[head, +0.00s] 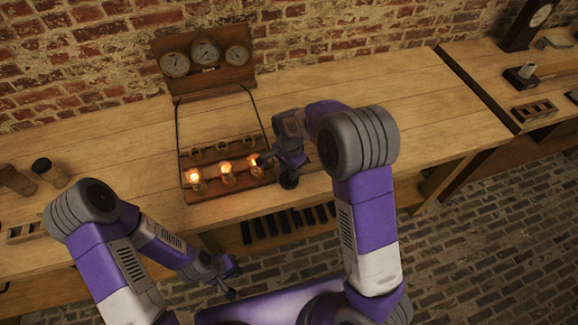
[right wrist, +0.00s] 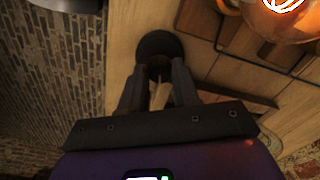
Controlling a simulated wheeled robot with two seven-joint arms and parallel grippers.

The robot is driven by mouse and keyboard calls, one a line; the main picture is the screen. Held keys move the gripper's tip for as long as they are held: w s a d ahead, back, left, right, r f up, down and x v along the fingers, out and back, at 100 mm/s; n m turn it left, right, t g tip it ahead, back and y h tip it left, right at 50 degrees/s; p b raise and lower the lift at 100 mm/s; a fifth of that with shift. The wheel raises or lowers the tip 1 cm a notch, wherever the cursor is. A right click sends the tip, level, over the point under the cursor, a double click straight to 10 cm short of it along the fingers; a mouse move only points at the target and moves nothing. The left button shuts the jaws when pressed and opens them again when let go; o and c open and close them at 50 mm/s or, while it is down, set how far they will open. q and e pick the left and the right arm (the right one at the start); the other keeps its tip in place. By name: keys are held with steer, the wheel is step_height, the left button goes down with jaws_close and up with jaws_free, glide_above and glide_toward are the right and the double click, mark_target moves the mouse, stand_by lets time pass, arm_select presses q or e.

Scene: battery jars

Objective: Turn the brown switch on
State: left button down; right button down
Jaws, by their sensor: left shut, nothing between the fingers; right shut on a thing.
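A brown wooden board (head: 231,181) lies on the bench with a row of three glowing bulbs (head: 227,172) and darker round fittings behind them. My right gripper (head: 287,170) points down at the board's right end. In the right wrist view, its fingers (right wrist: 158,80) are shut on a dark round-ended thing (right wrist: 158,43) with a brownish middle. The fingers hide much of it, and I cannot tell whether it is the brown switch. The dark round end also shows in the head view (head: 288,183). My left gripper (head: 229,276) is shut and empty, low in front of the bench.
A wooden panel with three dials (head: 204,55) stands behind the board, joined by dark wires. A dark jar (head: 43,167) stands at the left. A small block with a pale handle (head: 526,72) sits on the far-right bench. The bench right of my right arm is clear.

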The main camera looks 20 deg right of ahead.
steer(key=shift+m+p, duration=0.65)
steer(key=shift+m, duration=0.65)
steer(key=c, duration=0.8)
jaws_free()
step_height(320, 180, up, 8)
steer(key=shift+f+p, duration=0.2)
steer(key=shift+p, duration=0.75)
